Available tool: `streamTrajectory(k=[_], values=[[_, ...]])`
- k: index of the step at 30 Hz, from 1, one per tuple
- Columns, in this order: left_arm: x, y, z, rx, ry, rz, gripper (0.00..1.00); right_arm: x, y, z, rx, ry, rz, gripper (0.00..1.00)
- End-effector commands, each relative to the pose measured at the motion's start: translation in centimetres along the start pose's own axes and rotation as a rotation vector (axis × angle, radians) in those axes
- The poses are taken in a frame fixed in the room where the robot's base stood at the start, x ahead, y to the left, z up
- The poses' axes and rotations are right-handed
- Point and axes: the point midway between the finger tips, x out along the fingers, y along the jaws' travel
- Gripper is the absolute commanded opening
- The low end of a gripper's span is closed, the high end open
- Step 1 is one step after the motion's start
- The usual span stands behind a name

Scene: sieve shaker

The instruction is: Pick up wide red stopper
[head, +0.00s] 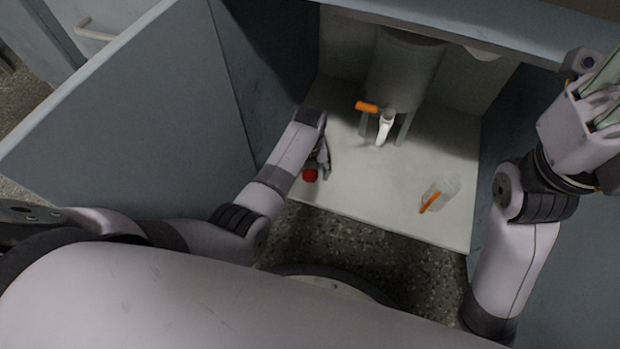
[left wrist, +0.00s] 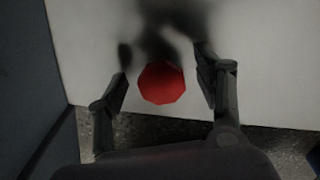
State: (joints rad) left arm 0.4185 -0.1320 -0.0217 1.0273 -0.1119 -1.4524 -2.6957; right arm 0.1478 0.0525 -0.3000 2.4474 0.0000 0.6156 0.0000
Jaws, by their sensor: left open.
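The wide red stopper (head: 310,175) sits on the white cabinet floor near its front left edge. In the left wrist view the stopper (left wrist: 163,83) shows as a red many-sided disc between the two fingers. My left gripper (head: 321,170) is open around it, with a finger on either side and a gap to each; the left wrist view also shows the gripper (left wrist: 163,70). I cannot tell how high the fingertips are above the floor. My right gripper (head: 598,105) is raised at the right edge, partly cut off, and its fingers are unclear.
A grey cylindrical machine (head: 402,75) with an orange handle (head: 366,107) and a white spout (head: 385,128) stands at the back. A clear container (head: 441,190) with an orange strip is at the front right. An open cabinet door (head: 130,110) is on the left.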

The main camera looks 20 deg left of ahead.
Motion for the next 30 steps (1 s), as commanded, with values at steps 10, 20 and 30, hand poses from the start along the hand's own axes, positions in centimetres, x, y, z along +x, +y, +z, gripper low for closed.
streamTrajectory(k=[10, 20, 30], values=[[0.47, 0.0, 0.01, 0.001, 0.0, 0.0, 0.62, 0.29, -0.06, -0.15, -0.002, 0.013, -0.005, 0.37], [0.48, 0.02, 0.01, 0.0, 0.0, 0.0, 0.41, 0.27, -0.07, -0.15, -0.001, 0.013, -0.005, 0.37], [0.48, 0.03, 0.01, 0.0, -0.001, 0.001, 0.18, 0.26, -0.08, -0.15, -0.001, 0.013, -0.005, 0.37]])
